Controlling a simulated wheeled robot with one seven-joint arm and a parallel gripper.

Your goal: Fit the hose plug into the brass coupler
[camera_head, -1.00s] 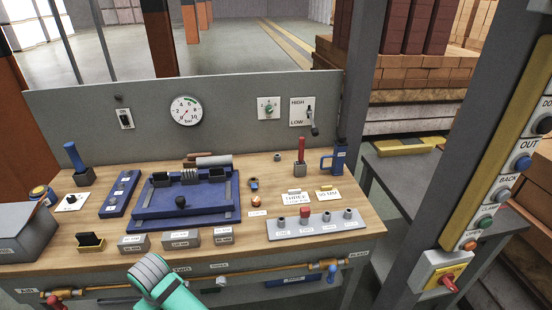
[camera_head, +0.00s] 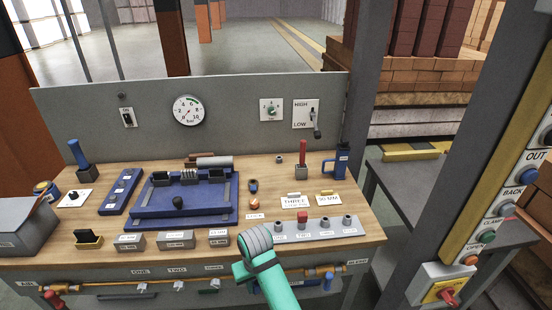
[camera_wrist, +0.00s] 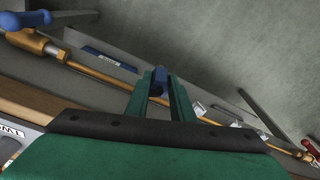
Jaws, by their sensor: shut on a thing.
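In the wrist view my gripper (camera_wrist: 158,90) has its two green fingers closed on a small blue piece (camera_wrist: 158,80). I take it to be the hose plug; most of it is hidden between the fingers. In the head view my teal hand (camera_head: 245,275) is in front of the bench's front edge, and its fingertips and the held piece are hidden. A brass pipe (camera_wrist: 85,70) runs along the bench front, with a brass fitting (camera_wrist: 28,40) and blue handle at upper left of the wrist view. I cannot tell which brass part is the coupler.
The wooden bench (camera_head: 110,225) carries a blue fixture (camera_head: 185,212), grey blocks and a grey strip of sockets (camera_head: 325,232). A red valve handle (camera_head: 57,303) is at the pipe's left end. A grey post with a button panel (camera_head: 490,235) stands at right.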

